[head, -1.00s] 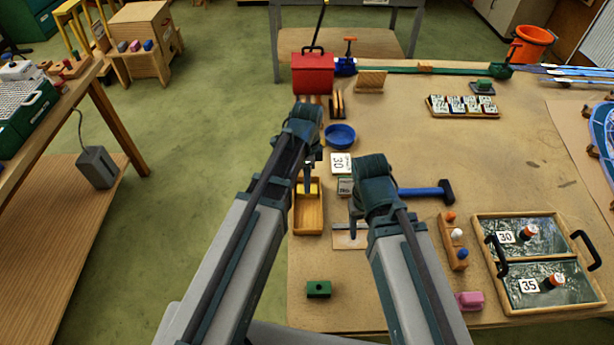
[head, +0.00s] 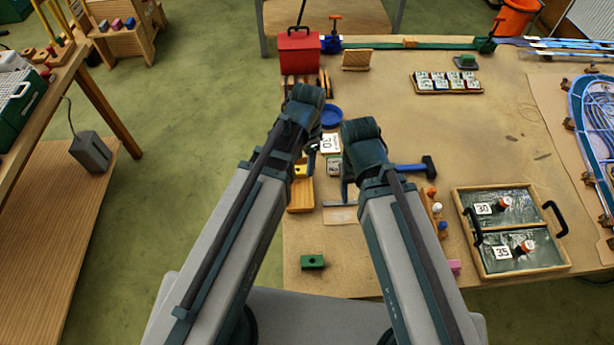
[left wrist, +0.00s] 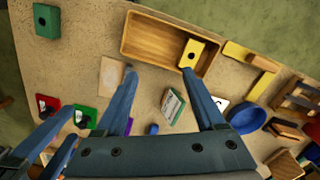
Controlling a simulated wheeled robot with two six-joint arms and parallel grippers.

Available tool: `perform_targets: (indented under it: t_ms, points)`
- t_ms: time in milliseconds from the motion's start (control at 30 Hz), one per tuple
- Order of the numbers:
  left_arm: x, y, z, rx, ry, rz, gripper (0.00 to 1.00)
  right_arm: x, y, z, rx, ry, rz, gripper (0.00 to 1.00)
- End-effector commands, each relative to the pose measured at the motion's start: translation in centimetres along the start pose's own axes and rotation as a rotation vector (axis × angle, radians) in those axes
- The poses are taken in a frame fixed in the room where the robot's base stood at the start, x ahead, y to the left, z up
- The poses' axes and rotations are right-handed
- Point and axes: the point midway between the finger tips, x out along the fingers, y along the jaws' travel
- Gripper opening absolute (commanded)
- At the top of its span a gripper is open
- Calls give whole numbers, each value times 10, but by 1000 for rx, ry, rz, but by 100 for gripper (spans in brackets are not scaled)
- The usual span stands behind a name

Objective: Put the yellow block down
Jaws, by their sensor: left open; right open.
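The yellow block (left wrist: 192,54), with a dark hole in its face, lies inside the wooden tray (left wrist: 150,40) near one end. It also shows in the head view (head: 300,171), partly hidden by my left arm. My left gripper (left wrist: 159,71) is open and empty. One of its fingertips is right beside the yellow block, overlapping its lower edge in the picture; contact cannot be told. The other fingertip is over the tabletop outside the tray. My right gripper (head: 346,190) is open, right of the tray, above a pale card (head: 340,214); its fingers are partly hidden.
A green block (head: 313,262) lies in front of the tray. A blue bowl (head: 331,116) and red toolbox (head: 299,53) are behind. A blue hammer (head: 415,166) lies right of my right gripper. A framed panel (head: 510,230) lies further right. Bare tabletop spreads behind it.

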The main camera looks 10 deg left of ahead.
Motion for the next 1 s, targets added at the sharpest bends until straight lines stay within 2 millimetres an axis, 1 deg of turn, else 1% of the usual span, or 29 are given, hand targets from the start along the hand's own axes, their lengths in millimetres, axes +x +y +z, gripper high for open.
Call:
perform_targets:
  t_ms: [33,100,200,333,500,800,867,967,1000]
  points:
    - [0,21,8,-88,-10,-4,71,0,0,0,0,0,0,61]
    - [0,39,13,-221,-23,-12,71,0,0,0,0,0,0,61]
    - [0,60,19,-385,-35,-25,71,0,0,0,0,0,0,61]
    - [-1,78,26,-538,-44,-40,71,0,0,0,0,0,0,61]
    - [-1,86,29,-625,-49,-49,71,0,0,0,0,0,0,61]
    - [0,86,28,-633,-49,-49,71,1,0,0,0,0,0,61]
    - [4,86,28,-632,-49,-49,71,5,0,0,0,0,0,61]
    - [18,86,27,-631,-49,-49,71,18,-2,-1,-1,0,0,61]
    - [25,86,27,-630,-49,-49,71,26,-2,-2,-1,0,0,61]
